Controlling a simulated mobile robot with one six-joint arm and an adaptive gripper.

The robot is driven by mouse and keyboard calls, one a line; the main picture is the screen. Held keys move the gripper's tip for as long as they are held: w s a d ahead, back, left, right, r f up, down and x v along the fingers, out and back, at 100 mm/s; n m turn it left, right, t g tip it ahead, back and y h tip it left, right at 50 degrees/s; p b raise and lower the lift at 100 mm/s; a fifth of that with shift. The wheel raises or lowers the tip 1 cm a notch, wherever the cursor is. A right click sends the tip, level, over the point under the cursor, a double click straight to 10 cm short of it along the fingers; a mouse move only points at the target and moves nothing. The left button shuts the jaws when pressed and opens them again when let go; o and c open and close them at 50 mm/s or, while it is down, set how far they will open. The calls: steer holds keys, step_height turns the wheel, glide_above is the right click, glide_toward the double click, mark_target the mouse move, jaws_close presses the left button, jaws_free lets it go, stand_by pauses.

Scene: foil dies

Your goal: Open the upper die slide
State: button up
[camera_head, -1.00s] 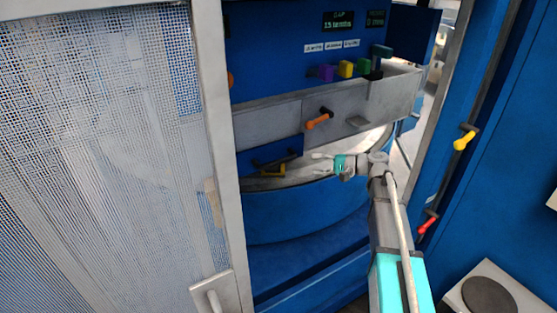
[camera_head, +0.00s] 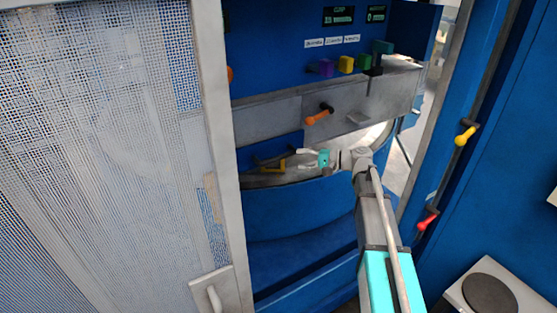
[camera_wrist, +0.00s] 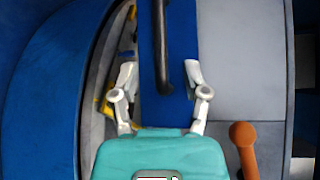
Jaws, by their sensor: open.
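A blue panel (camera_head: 280,144) sits under the grey beam in the head view and seems to be the upper die slide. It carries a black bar handle (camera_head: 270,159). In the wrist view the panel (camera_wrist: 180,45) runs down the middle with the black handle (camera_wrist: 162,45) along it. A yellow handle (camera_head: 274,167) lies just below, partly hidden. My gripper (camera_head: 302,158) is open and empty, just right of the handles. In the wrist view its fingers (camera_wrist: 160,75) lie either side of the black handle's near end; I cannot tell whether they touch it.
An orange lever (camera_head: 318,116) sticks out of the grey beam (camera_head: 275,115) above my gripper. A curved blue wall (camera_head: 300,210) stands below. A mesh door (camera_head: 100,150) is at the left. Yellow (camera_head: 465,136) and red (camera_head: 427,220) levers are on the right post.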

mark_target(281, 158)
steer(key=b+x, duration=0.1)
steer(key=x, duration=0.7)
steer(key=shift+w+a+f, duration=0.1)
steer(key=shift+w+a, duration=0.05)
steer(key=shift+a, duration=0.25)
steer(key=shift+c, duration=0.2)
jaws_close()
steer(key=shift+d, duration=0.1)
